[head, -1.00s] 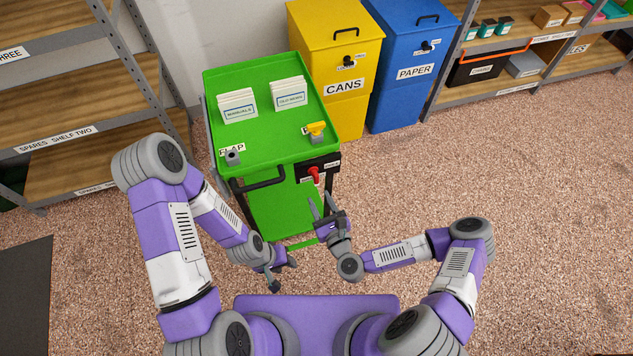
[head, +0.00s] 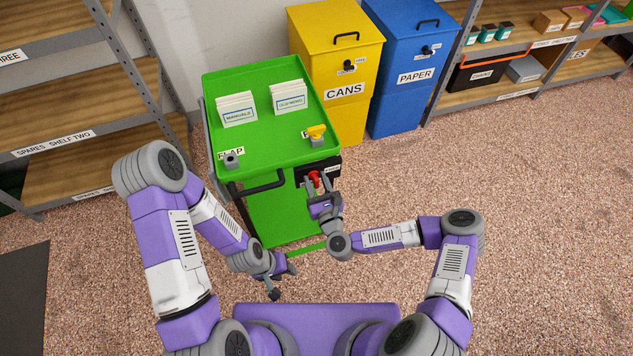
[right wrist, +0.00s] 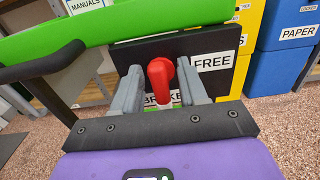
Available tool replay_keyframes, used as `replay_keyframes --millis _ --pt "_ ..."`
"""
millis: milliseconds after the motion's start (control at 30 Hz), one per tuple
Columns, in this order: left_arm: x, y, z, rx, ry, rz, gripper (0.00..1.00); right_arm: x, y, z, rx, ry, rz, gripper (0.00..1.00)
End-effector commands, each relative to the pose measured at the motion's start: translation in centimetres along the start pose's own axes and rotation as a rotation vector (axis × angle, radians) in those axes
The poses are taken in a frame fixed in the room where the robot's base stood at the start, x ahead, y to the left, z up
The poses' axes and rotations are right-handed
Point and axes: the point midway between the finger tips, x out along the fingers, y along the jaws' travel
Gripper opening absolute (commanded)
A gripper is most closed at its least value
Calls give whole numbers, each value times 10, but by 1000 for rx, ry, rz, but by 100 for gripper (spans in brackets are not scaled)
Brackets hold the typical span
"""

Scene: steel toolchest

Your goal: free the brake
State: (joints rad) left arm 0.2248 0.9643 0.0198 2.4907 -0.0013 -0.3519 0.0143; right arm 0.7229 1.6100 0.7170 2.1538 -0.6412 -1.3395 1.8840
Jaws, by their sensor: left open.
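The brake lever (head: 314,178) is red and sits on a black plate (head: 332,166) at the right of the green cart's (head: 285,212) front. In the right wrist view the red lever (right wrist: 159,76) hangs down from its round hub over the partly hidden BRAKE label (right wrist: 151,99). The FREE label (right wrist: 213,62) is to its right. My right gripper (head: 317,186) is open, its fingers (right wrist: 161,88) on either side of the lever; I cannot tell if they touch it. My left gripper (head: 283,281) is open and empty, low before the cart.
A dark push handle (head: 262,186) sticks out left of the lever. The cart top holds file blocks (head: 237,109), a yellow knob (head: 316,132) and a grey FLAP knob (head: 231,160). Yellow CANS (head: 345,92) and blue PAPER (head: 416,76) bins stand behind. Floor at right is clear.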

Motion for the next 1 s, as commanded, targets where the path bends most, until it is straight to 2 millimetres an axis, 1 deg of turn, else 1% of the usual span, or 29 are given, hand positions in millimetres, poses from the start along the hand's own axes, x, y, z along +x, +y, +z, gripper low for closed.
replay_keyframes --millis 33,267,300,467,667,867,1000 --pt "0 0 0 0 0 0 43 0 0 0 0 0 0 36" --pt "0 0 0 0 0 0 43 0 0 0 -1 0 0 1" --pt "0 0 0 0 0 0 43 0 0 0 -1 0 0 0" --pt "0 0 0 0 0 0 43 0 0 0 -5 0 0 0" --pt "-1 0 0 0 0 0 43 0 0 0 -52 0 0 0" --pt "-3 1 0 0 0 0 43 0 1 0 -171 0 1 0" --pt "-6 2 0 0 0 0 43 0 2 0 -292 0 0 0"
